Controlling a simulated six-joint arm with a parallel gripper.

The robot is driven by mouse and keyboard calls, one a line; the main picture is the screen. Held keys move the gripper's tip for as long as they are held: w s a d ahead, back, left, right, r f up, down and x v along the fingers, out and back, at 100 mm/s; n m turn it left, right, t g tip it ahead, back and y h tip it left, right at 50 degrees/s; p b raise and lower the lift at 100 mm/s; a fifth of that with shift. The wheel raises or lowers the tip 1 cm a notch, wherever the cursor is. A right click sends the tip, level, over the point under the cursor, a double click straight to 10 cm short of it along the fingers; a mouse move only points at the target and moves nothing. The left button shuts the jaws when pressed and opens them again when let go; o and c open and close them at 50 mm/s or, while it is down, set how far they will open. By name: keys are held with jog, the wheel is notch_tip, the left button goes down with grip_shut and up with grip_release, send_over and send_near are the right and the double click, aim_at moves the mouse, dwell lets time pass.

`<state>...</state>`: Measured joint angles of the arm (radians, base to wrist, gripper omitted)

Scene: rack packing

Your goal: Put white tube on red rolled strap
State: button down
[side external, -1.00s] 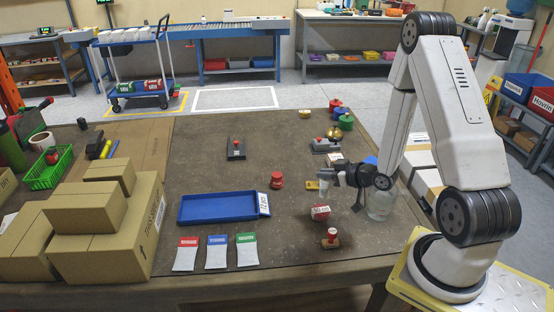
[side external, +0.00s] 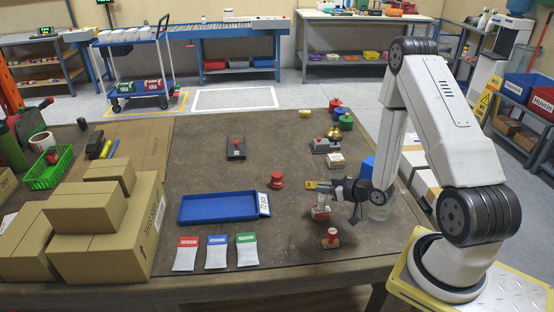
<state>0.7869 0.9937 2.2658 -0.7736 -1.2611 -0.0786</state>
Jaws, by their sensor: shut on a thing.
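The red rolled strap (side external: 318,217) lies on the brown table right of the blue tray, its white label now mostly covered. My gripper (side external: 323,191) is directly above it, reaching in from the right. It is shut on a pale, upright thing that I take to be the white tube (side external: 322,201). The tube is small and partly hidden by the fingers. Its lower end is at the top of the strap; I cannot tell whether they touch.
A yellow block (side external: 311,185) lies just behind my gripper. A clear jar (side external: 379,211) stands right, partly behind my wrist. A red-knobbed stamp (side external: 332,238) is in front, a red object (side external: 276,180) to the left. The blue tray (side external: 218,219) is further left.

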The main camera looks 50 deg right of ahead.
jog(key=shift+f, duration=0.25)
jog(key=shift+f, duration=0.1)
jog(key=c, duration=0.7)
grip_release()
jog(key=shift+v, duration=3.85)
jog(key=shift+w, duration=0.1)
